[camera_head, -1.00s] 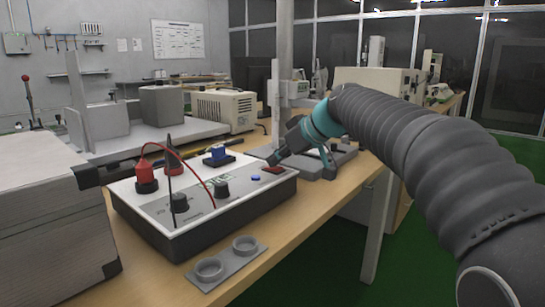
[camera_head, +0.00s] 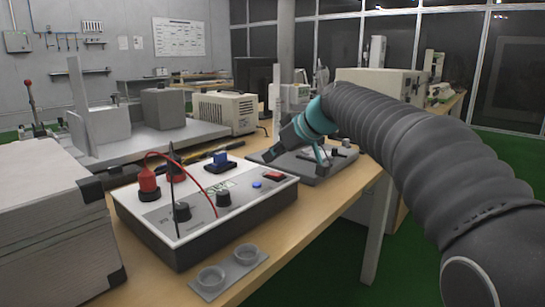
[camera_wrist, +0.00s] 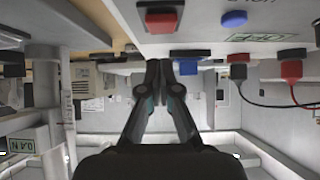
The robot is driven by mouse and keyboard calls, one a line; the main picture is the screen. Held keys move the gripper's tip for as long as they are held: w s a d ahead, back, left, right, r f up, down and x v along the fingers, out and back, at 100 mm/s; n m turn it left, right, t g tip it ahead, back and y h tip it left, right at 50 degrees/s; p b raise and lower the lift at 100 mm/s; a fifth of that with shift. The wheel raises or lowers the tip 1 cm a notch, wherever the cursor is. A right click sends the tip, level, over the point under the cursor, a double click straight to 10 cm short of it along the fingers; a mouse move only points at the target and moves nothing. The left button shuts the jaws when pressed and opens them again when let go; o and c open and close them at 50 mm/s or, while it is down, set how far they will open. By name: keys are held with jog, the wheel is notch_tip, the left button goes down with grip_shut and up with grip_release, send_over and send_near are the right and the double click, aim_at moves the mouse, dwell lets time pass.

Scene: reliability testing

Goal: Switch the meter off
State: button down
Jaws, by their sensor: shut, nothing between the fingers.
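The meter (camera_head: 165,236) is a dark box with a white sloping top panel, standing on the wooden bench. A red rocker switch (camera_head: 273,176) sits near the panel's right corner, beside a round blue button (camera_head: 257,184). The wrist view also shows the red switch (camera_wrist: 161,20) and the blue button (camera_wrist: 234,19) near its top edge. My gripper (camera_head: 267,157) is shut and empty, just above and behind the switch and apart from it. Its fingertips meet in the wrist view (camera_wrist: 158,66). I cannot tell which way the switch is tipped.
A grey two-ring holder (camera_head: 228,272) lies in front. A grey case (camera_head: 50,220) stands at left. Another grey device (camera_head: 318,166) lies behind my gripper.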

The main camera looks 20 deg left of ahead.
notch_tip(320, 180, up, 2)
jog(key=shift+a+r+p, duration=0.15)
jog(key=shift+r+p, duration=0.1)
jog(key=shift+p, duration=0.35)
jog(key=a+r+v, duration=0.1)
jog(key=v, duration=0.8)
jog(key=shift+w+r, duration=0.25)
jog(key=shift+r, duration=0.15)
